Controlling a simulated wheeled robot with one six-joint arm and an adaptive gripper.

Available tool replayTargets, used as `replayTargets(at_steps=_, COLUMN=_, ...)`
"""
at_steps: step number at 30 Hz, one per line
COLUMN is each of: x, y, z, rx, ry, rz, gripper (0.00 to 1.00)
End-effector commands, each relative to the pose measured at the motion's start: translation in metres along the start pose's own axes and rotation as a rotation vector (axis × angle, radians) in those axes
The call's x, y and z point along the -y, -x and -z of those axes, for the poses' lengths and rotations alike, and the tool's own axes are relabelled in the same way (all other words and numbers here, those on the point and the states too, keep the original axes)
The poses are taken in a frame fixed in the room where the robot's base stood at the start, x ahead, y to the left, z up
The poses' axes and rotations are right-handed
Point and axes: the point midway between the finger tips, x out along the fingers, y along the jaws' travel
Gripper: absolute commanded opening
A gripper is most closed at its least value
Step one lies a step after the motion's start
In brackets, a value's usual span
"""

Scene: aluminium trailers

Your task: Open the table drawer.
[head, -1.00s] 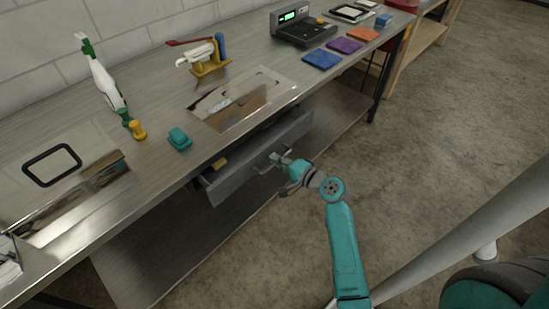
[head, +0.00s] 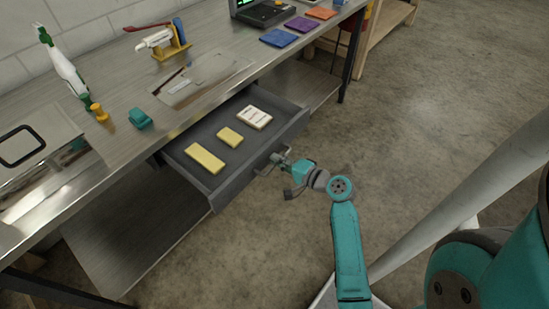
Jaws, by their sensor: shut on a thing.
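The grey table drawer (head: 196,138) stands well out from under the metal worktop (head: 160,90). Its inside shows, with two yellow blocks (head: 206,158) (head: 230,137) and a white printed block (head: 255,117) lying on its floor. My gripper (head: 279,158) is at the handle (head: 272,162) on the drawer's front, shut on it. The fingertips are small in this view and partly hidden by the gripper's own body.
A table leg (head: 353,55) is at the right. Concrete floor (head: 430,110) is clear to the right.

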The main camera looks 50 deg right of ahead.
Motion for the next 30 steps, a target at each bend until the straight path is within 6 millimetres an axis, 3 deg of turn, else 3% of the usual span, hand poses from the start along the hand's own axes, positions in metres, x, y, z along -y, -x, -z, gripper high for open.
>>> replayTargets(at_steps=11, x=-0.001, y=0.001, z=0.000, rx=-0.001, ry=0.000, rz=-0.001, gripper=0.00)
replayTargets(at_steps=12, x=-0.001, y=0.001, z=0.000, rx=-0.001, ry=0.000, rz=-0.001, gripper=0.16)
replayTargets(at_steps=15, x=-0.001, y=0.001, z=0.000, rx=-0.001, ry=0.000, rz=-0.001, gripper=0.37)
replayTargets(at_steps=25, x=-0.001, y=0.003, z=0.000, rx=-0.001, ry=0.000, rz=-0.001, gripper=0.37)
replayTargets(at_steps=30, x=-0.001, y=0.021, z=0.001, rx=-0.004, ry=-0.001, rz=-0.001, gripper=0.37)
